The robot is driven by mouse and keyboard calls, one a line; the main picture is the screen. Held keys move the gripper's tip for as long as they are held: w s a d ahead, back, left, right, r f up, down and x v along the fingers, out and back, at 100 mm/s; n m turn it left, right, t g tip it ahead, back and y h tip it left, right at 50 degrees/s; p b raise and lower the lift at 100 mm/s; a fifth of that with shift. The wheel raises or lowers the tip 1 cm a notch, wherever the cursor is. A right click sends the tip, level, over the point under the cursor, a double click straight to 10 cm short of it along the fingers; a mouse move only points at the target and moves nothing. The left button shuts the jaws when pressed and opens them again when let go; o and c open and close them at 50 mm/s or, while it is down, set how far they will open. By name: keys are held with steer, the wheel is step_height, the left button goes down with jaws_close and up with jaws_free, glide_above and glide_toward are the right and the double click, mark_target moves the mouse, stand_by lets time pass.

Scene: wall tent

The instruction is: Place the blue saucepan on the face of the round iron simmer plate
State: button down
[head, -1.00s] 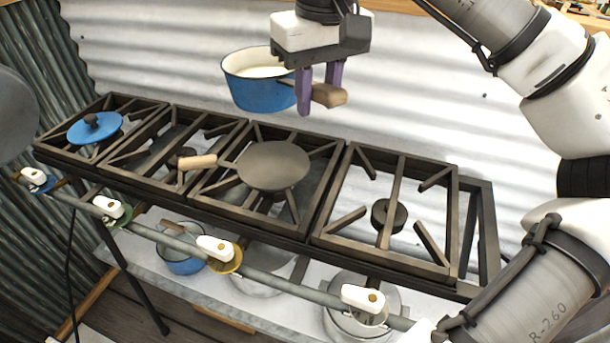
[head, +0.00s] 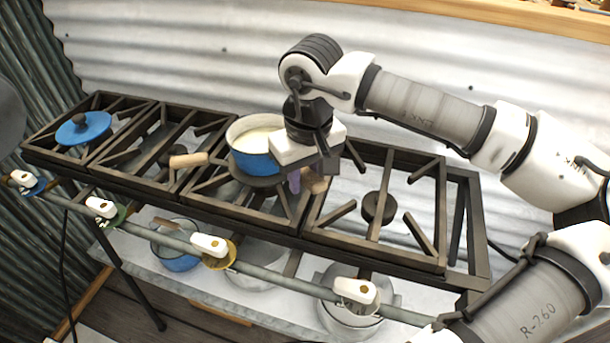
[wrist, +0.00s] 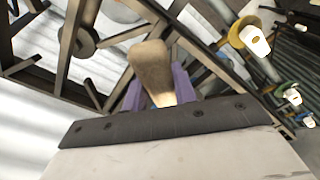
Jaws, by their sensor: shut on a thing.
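The blue saucepan (head: 250,161) has a white inside with pale contents. It appears upright at the round iron simmer plate (head: 262,181), over the plate's back part in the head view. Only the plate's front edge shows below the pan, and I cannot tell whether the pan touches it. My gripper (head: 303,181) is shut on the saucepan's wooden handle, to the right of the pan. In the wrist view the handle (wrist: 151,73) sits between the purple fingers (wrist: 158,92).
A blue lid (head: 84,128) lies on the far left burner. A wooden handle (head: 188,160) sticks out left of the plate. The right burner (head: 378,207) is bare. A front rail carries several white taps (head: 208,244). Pots (head: 176,258) stand on the shelf below.

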steer(key=shift+f, duration=0.3)
steer(key=c, duration=1.1)
jaws_free()
steer(key=shift+s+f, duration=0.1)
steer(key=r, duration=0.4)
steer(key=r+b, duration=0.1)
steer(key=r, duration=0.7)
steer(key=shift+s+d+b, duration=0.25)
steer(key=shift+s+b, duration=0.1)
steer(key=shift+b, duration=0.05)
